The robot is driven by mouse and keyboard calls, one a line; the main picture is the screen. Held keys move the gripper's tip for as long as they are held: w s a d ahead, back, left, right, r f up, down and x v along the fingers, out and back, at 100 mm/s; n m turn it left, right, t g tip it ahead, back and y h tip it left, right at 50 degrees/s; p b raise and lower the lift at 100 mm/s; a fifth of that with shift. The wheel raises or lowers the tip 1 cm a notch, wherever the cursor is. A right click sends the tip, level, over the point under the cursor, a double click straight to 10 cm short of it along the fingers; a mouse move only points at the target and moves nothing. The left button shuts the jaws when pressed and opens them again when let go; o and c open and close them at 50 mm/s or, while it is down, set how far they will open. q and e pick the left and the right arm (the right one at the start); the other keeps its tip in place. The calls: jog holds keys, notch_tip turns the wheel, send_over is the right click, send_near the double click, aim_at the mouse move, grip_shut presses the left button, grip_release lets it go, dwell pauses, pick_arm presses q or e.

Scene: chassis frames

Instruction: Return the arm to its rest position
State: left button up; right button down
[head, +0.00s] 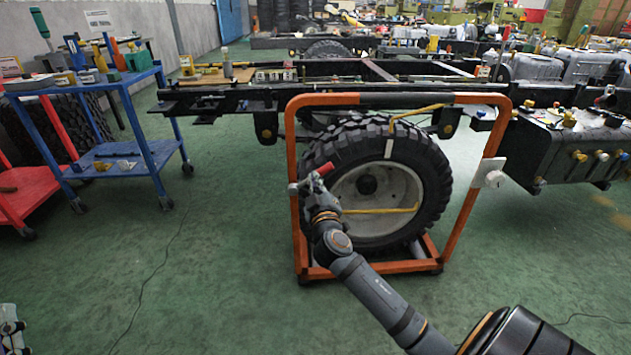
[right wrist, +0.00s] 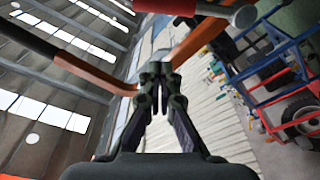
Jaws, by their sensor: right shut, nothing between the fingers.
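My right gripper (head: 312,188) is in front of the left post of the orange frame (head: 292,225). In the right wrist view its fingers (right wrist: 160,78) are together with nothing between them. A red handle (head: 322,169) shows right at the fingertips in the head view. In the right wrist view red parts (right wrist: 165,5) lie beyond the fingertips, and a gap shows there. A grey piece that looks like my left gripper (head: 10,328) is cut off at the bottom left edge of the head view; its fingers cannot be made out.
A large tire (head: 432,170) stands inside the orange frame, beside the black truck chassis (head: 225,98). A blue cart (head: 150,160) and a red cart (head: 30,190) stand on the left. The green floor (head: 210,265) between the carts and the frame is clear.

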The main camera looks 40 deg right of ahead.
pick_arm(q)
jog(key=shift+w+f, duration=0.25)
jog(key=shift+f, duration=0.2)
pick_arm(e)
jog(key=shift+s+a, duration=0.2)
jog(key=shift+s, duration=0.15)
